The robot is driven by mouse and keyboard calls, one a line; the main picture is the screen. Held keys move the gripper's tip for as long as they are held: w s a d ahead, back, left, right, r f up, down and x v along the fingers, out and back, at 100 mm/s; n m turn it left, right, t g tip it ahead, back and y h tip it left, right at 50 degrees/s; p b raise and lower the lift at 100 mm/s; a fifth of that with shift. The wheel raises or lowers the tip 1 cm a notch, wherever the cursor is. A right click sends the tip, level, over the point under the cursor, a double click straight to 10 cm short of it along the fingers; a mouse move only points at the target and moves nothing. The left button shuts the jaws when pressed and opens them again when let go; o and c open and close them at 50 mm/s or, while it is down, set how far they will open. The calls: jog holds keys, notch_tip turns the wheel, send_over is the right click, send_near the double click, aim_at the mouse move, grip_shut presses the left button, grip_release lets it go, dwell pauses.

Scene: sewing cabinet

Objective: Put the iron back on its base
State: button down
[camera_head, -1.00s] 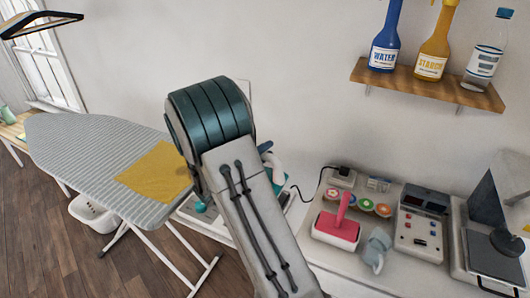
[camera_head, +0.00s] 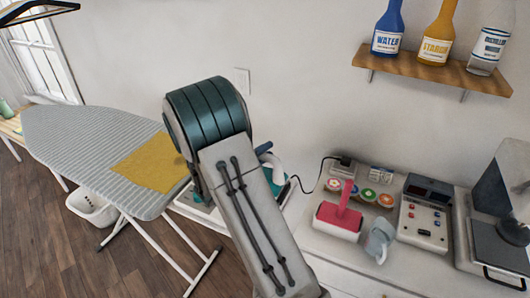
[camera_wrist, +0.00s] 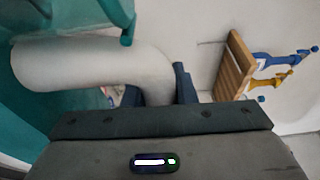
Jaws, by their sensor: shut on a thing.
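The iron has a teal body (camera_wrist: 80,15) and a thick white curved handle (camera_wrist: 75,65) in the wrist view. My gripper (camera_wrist: 158,92) is shut on the handle near its right end. In the head view my arm hides the gripper and most of the iron; part of the white handle (camera_head: 275,166) shows just right of the arm. A low white and teal item (camera_head: 190,198), seemingly the iron's base, shows partly left of the arm, beside the ironing board. I cannot tell whether the iron touches it.
The ironing board (camera_head: 75,150) with a yellow cloth (camera_head: 150,163) stands at left. On the counter at right are a pink-handled tool (camera_head: 340,215), a light-blue pitcher (camera_head: 378,240) and a control box (camera_head: 425,215). A wooden shelf (camera_head: 430,72) with bottles is on the wall.

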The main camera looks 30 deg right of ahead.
jog(key=shift+f, duration=0.5)
jog(key=c, duration=1.1)
grip_release()
jog(key=shift+f, duration=0.15)
jog(key=b+v, duration=0.2)
jog(key=v, duration=1.1)
jog(key=shift+a, duration=0.4)
jog(key=shift+s, duration=0.1)
